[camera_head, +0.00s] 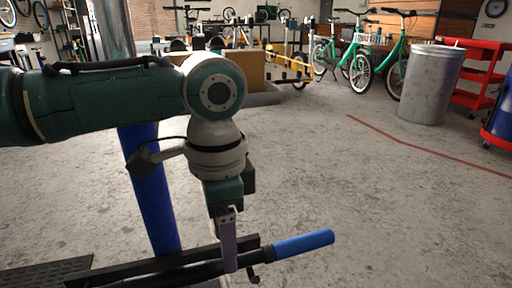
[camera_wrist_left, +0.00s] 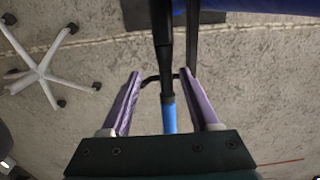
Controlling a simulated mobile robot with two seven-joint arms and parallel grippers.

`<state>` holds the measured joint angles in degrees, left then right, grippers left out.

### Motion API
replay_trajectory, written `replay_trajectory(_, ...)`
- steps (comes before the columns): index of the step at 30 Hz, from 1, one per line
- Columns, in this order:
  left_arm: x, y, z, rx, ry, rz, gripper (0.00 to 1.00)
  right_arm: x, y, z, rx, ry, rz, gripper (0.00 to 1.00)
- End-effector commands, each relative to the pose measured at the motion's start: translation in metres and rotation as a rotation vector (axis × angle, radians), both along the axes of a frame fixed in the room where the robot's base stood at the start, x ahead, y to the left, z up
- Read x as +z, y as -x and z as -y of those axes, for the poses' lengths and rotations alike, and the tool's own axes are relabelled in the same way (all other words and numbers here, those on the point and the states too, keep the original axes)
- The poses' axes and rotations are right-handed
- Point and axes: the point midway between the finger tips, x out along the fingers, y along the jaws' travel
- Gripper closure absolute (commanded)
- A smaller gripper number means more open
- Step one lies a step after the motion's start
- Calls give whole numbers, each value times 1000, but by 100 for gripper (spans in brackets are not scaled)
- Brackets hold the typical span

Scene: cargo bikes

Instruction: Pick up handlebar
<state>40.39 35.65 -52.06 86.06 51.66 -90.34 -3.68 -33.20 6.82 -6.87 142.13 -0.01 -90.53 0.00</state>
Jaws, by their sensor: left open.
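The handlebar (camera_head: 303,244) is a dark bar with a blue grip on its right end, low in the head view. In the left wrist view the handlebar (camera_wrist_left: 168,114) runs lengthwise between the fingers, with a thin dark lever across it. My left gripper (camera_head: 229,262) points down at the handlebar, close to the inner end of the blue grip. Its two purple fingers (camera_wrist_left: 160,76) are open, one on each side of the bar, with gaps showing in the wrist view. The arm hides part of the scene behind it. My right gripper is not in view.
A blue post (camera_head: 153,200) stands behind the left forearm. A black perforated plate (camera_head: 45,274) lies at the lower left. A metal bin (camera_head: 430,85), a red cart (camera_head: 478,75) and green bikes (camera_head: 392,60) stand at the back. The concrete floor at middle right is clear.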

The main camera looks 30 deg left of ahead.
Motion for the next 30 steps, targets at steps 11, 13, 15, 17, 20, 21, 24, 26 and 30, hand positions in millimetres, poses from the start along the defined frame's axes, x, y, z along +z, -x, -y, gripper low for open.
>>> replay_trajectory(11,-52,0,-10,0,-2,1,38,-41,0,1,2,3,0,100)
replay_trajectory(13,-54,0,-10,0,-2,1,38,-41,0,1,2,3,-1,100)
replay_trajectory(15,-52,0,-10,0,-2,1,38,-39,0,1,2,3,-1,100)
replay_trajectory(17,-51,0,-10,0,-2,1,38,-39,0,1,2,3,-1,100)
replay_trajectory(20,-51,0,-10,0,-2,1,44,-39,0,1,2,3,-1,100)
replay_trajectory(21,-51,0,-10,0,-2,1,49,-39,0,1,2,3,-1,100)
replay_trajectory(24,-51,0,-10,0,-2,1,60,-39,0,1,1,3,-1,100)
replay_trajectory(26,-51,0,-10,0,-2,1,67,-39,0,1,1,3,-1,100)
replay_trajectory(30,-51,0,-10,0,-2,1,82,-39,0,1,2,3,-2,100)
